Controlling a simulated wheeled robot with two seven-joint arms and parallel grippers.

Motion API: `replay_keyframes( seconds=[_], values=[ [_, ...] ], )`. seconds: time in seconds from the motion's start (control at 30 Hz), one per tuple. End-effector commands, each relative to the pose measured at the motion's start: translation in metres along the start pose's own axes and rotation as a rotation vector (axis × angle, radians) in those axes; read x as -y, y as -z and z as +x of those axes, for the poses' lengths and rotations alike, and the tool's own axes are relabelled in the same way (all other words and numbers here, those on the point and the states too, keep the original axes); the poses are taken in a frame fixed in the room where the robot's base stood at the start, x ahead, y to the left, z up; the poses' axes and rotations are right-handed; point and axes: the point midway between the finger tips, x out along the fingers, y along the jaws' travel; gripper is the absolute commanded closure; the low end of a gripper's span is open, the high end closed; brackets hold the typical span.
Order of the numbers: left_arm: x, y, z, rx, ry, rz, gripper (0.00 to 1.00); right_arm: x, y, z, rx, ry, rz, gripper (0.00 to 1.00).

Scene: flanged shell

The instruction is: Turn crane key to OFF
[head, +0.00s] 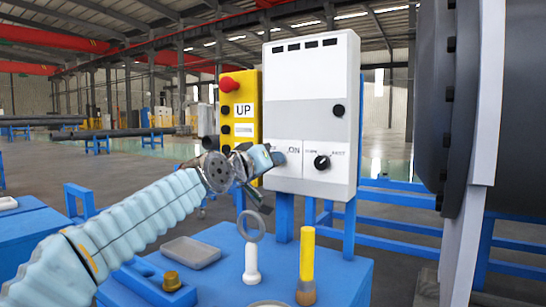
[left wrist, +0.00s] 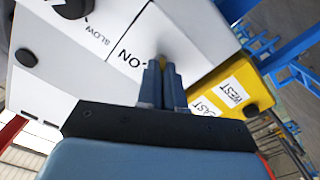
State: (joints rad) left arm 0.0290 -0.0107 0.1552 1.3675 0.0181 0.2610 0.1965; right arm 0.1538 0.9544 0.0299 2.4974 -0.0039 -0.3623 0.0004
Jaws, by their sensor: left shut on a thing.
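The white and grey control box (head: 312,110) stands upright ahead of me. An ON label (head: 294,150) is on its lower left panel. My left gripper (head: 279,158) reaches this panel just left of the label. In the left wrist view the fingers (left wrist: 163,85) are closed together beside the ON label (left wrist: 125,58). A small yellowish bit, seemingly the crane key (left wrist: 162,62), shows between their tips. The fingers hide most of the key, so its exact angle cannot be told. My right gripper is in neither view.
A black SLOW/FAST knob (head: 321,162) sits right of the key panel. A yellow pendant (head: 240,115) with a red button (head: 229,84) hangs to the left. A dark flanged shell (head: 462,110) fills the right.

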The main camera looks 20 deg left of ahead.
Motion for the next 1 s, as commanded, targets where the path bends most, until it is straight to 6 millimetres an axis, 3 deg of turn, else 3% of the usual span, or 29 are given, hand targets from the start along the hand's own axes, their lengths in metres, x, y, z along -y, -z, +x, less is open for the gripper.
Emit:
replay_keyframes(
  seconds=[0.4, 0.97, 1.0],
  values=[
    [0.0005, -0.0014, 0.0005, 0.005, 0.002, -0.196, 1.0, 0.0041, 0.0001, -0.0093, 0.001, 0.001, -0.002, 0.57],
    [0.0009, -0.002, 0.0006, 0.004, 0.002, -0.227, 1.0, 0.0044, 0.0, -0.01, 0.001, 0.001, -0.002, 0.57],
    [0.0009, -0.002, 0.0006, 0.004, 0.002, -0.227, 0.91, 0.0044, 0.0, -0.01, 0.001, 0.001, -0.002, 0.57]
  ],
)
